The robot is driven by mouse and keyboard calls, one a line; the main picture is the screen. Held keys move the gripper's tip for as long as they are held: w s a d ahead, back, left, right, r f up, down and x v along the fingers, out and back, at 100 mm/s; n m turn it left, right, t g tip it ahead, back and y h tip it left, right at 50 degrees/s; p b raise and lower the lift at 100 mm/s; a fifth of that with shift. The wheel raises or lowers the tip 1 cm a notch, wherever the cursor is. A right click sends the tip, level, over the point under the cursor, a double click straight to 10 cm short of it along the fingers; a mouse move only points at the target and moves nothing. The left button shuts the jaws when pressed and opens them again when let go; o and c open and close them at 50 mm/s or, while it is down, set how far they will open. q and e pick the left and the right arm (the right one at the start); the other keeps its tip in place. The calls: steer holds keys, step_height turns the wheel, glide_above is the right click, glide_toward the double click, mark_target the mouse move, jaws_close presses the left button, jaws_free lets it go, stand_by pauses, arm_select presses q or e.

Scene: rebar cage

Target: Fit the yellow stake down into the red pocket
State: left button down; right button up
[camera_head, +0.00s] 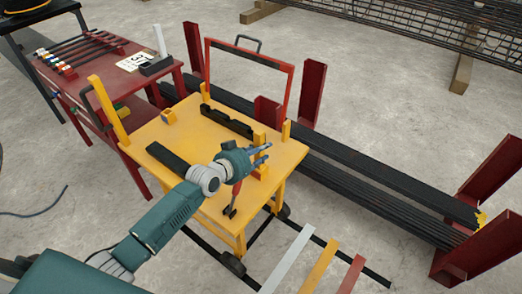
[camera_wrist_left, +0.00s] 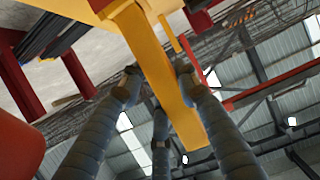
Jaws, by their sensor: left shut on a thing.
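The yellow stake (camera_head: 259,141) stands about upright at the front right of the yellow cart top. My left gripper (camera_head: 262,156) is beside it, with its fingers closed around the stake. In the left wrist view the stake (camera_wrist_left: 155,70) runs between the fingers of my left gripper (camera_wrist_left: 158,82). Its lower end is close to the cart top, but I cannot tell whether it touches. A short red upright (camera_head: 268,111) stands beyond the cart. My right gripper is not in view.
The yellow cart top (camera_head: 200,128) has short corner posts, dark blocks and a red-handled tool (camera_head: 233,199). Black bars (camera_head: 375,183) lie behind, between tall red uprights (camera_head: 312,88). A red table (camera_head: 95,65) stands left. Open floor (camera_head: 420,115) lies beyond the bars.

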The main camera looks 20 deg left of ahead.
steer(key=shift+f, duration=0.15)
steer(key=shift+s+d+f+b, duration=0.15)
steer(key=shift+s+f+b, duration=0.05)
steer(key=shift+b, duration=0.15)
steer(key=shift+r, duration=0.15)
